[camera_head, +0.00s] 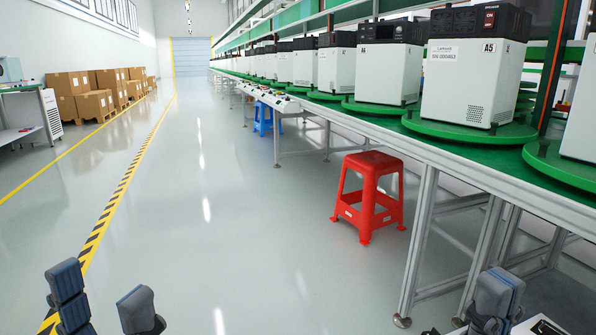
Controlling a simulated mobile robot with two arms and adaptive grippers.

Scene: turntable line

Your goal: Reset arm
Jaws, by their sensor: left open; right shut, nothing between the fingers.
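My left gripper (105,308) is at the bottom left of the head view, over the floor. Its two dark padded fingers stand apart with floor showing between them, and it is empty. My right gripper (497,298) is at the bottom right, in front of the line's metal legs. Its fingers are together and nothing shows between them. The lower parts of both grippers are cut off by the picture's bottom edge. Neither gripper touches anything that I can see.
A long line table (470,163) runs along the right, with white machines (473,82) on green turntables (468,128). A red stool (370,192) and a blue stool (264,118) stand beside it. Cardboard boxes (92,104) stand far left. The grey floor (230,220) is clear.

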